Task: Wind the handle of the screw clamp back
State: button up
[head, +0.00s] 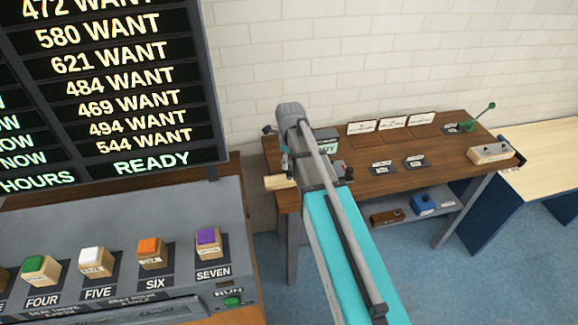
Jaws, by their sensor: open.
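My arm reaches up from the lower right to the left end of a wooden workbench (445,135). My gripper cannot be made out; the arm covers that area. Small dark and grey parts (284,160) show beside the arm at the bench's left end, near a pale wooden piece (279,182) that juts out past the edge. I cannot tell whether these parts belong to the screw clamp or to my arm. The clamp's handle is not clearly visible.
A green lever device (468,126) and a pale block (490,152) stand at the bench's right end. Cards lie between. A blue box (423,204) sits on the lower shelf. A grey console (120,215) with coloured blocks and a dark board (110,80) fill the left.

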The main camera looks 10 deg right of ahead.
jog(key=shift+f, duration=0.35)
